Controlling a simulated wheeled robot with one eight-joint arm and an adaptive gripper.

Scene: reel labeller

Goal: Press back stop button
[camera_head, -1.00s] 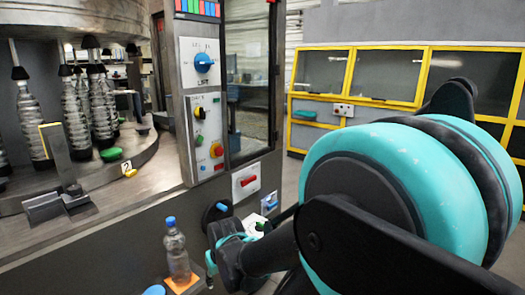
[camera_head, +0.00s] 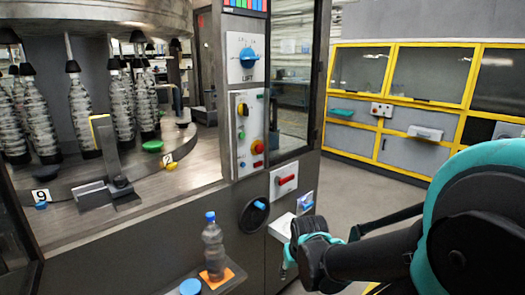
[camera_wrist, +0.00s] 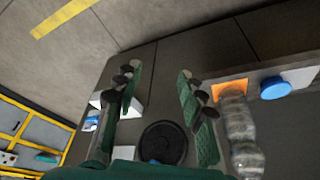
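My gripper (camera_head: 292,258) hangs low in front of the machine's front panel in the head view. In the wrist view my gripper (camera_wrist: 158,95) has its two green-padded fingers spread, with nothing between them. A small white box (camera_head: 381,109) with a red button sits on the yellow-framed cabinets at the back. No readable label tells which is the back stop button. My gripper touches neither panel.
A blue LIFT dial (camera_head: 249,57) is above the control panel. A red handle (camera_head: 286,180) and a black round wheel (camera_head: 254,213) are lower. A bottle (camera_head: 213,248) stands on an orange pad. Open floor (camera_head: 365,185) lies between machine and cabinets.

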